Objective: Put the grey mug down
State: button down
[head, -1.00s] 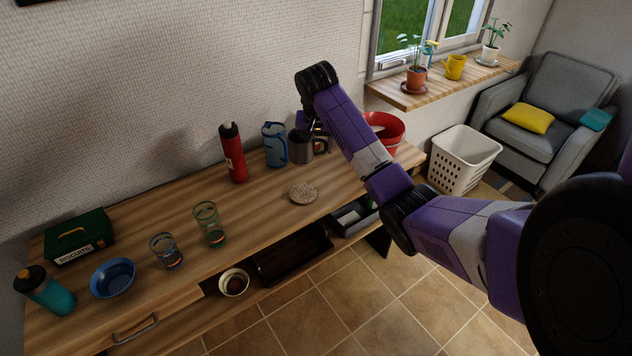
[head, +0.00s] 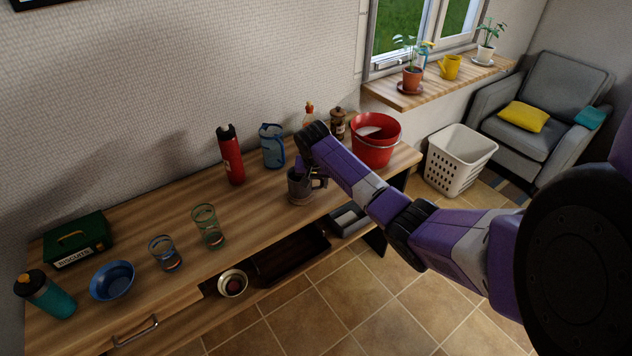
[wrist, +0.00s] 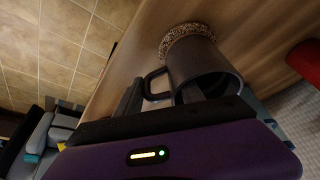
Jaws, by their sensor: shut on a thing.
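The grey mug (head: 298,190) is upright at the right part of the wooden sideboard, in the grip of my gripper (head: 305,172). In the wrist view the mug (wrist: 203,68) shows its open rim and its handle, with a dark finger (wrist: 130,97) beside the handle. The round speckled coaster (wrist: 186,35) shows just beyond the mug's base in the wrist view. In the head view the mug hides nearly all of the coaster. I cannot tell whether the mug touches it or hangs slightly above.
A blue jug (head: 272,147) and a red flask (head: 230,155) stand behind and left of the mug. A red bucket (head: 375,142) stands to the right. Glasses (head: 208,227) are at left.

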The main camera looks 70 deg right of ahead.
jog(key=c, duration=0.7)
grip_release()
jog(key=shift+f, duration=0.1)
